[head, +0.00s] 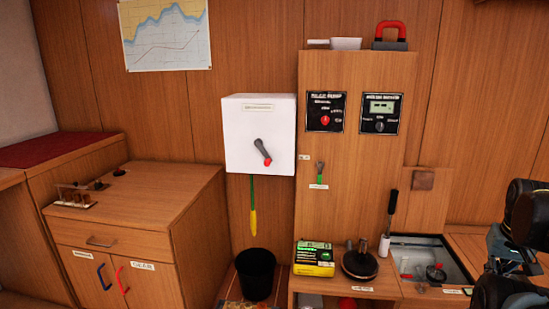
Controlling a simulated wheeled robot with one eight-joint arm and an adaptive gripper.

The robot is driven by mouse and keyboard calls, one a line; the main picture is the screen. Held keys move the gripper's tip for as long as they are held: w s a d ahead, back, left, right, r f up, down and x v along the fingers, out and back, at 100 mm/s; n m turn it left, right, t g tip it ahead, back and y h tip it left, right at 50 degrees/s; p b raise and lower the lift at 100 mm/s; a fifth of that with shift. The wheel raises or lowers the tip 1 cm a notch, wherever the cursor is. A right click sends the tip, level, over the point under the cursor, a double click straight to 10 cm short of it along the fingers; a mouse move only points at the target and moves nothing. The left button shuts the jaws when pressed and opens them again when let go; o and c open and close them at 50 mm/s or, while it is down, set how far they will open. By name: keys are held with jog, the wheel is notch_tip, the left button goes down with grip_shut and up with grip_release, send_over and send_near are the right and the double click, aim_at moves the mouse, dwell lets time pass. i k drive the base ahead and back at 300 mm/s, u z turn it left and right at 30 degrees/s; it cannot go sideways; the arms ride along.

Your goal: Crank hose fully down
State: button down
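A white wall box (260,115) with a small label hangs on the wood panelling in the head view. A grey crank handle (259,146) with a red knob sits on its front, pointing down and slightly right. A green hose (252,190) hangs from the underside of the box and ends in a yellow tip (253,222). The tip hangs above a black bucket (256,275), apart from it. Dark parts of my arm show at the right edge. I cannot make out my gripper's fingers there, and nothing of mine is near the crank.
A wooden cabinet (140,220) stands at left. At right, a tall panel (345,190) carries two black control plates (325,112) and a small green lever (320,173). A yellow-green box (314,260) and a round black-topped item (360,264) stand on the lower counter.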

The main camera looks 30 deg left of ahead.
aim_at(266, 162)
jog(key=z, duration=1.1)
jog(key=k, duration=1.4)
jog(key=u, duration=1.4)
jog(key=i, duration=1)
